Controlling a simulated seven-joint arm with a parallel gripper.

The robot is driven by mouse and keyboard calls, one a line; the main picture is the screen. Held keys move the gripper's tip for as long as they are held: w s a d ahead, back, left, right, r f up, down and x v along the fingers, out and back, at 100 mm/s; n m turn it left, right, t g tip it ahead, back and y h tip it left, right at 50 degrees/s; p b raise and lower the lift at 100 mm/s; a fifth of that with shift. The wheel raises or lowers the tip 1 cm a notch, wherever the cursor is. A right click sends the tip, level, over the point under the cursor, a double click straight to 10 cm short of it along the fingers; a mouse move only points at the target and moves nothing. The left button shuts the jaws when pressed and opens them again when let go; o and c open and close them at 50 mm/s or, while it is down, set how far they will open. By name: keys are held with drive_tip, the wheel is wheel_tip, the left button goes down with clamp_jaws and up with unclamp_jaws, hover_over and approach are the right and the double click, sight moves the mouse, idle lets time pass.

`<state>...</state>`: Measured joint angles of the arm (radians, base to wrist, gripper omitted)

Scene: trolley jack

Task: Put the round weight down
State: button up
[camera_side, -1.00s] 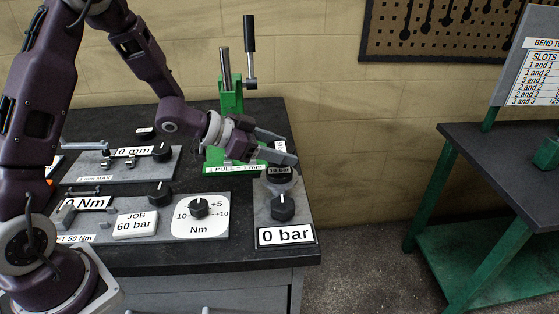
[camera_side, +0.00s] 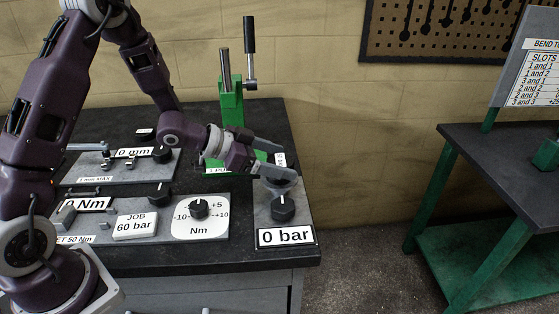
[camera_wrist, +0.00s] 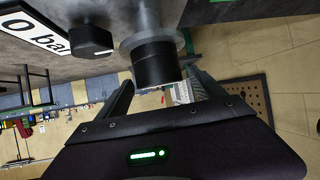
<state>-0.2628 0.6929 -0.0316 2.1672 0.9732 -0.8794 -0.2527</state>
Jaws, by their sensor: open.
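The round weight (camera_wrist: 157,64) is a short black cylinder in the wrist view, against a grey round pan (camera_wrist: 138,42). The pan also shows in the side view (camera_side: 281,187), on the unit with the "0 bar" label. My gripper (camera_side: 288,163) is open at the pan. In the wrist view its two fingers stand apart on either side of the weight's near end, with visible gaps.
A black knob (camera_side: 283,208) stands in front of the pan, above the "0 bar" plate (camera_side: 285,237). A green press (camera_side: 231,101) with an upright lever stands behind my gripper. Dial panels (camera_side: 200,222) fill the bench to the left. The bench's right edge is close.

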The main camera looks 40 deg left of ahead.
drive_tip(key=s+a+r+n+y, duration=0.4)
drive_tip(key=s+a+r+y, duration=0.5)
drive_tip(key=s+a+r, duration=0.4)
drive_tip(key=s+d+r+n+g+h, duration=0.1)
drive_tip(key=s+d+g, duration=0.1)
drive_tip(key=s+d, duration=0.3)
drive_tip(key=s+d+n+g+h, duration=0.1)
drive_tip(key=s+d, duration=0.4)
drive_tip(key=s, duration=0.8)
drive_tip(key=shift+s+d+r+n+g, duration=0.25)
drive_tip(key=shift+s+r+n+g, duration=0.15)
drive_tip(key=shift+g, duration=0.4)
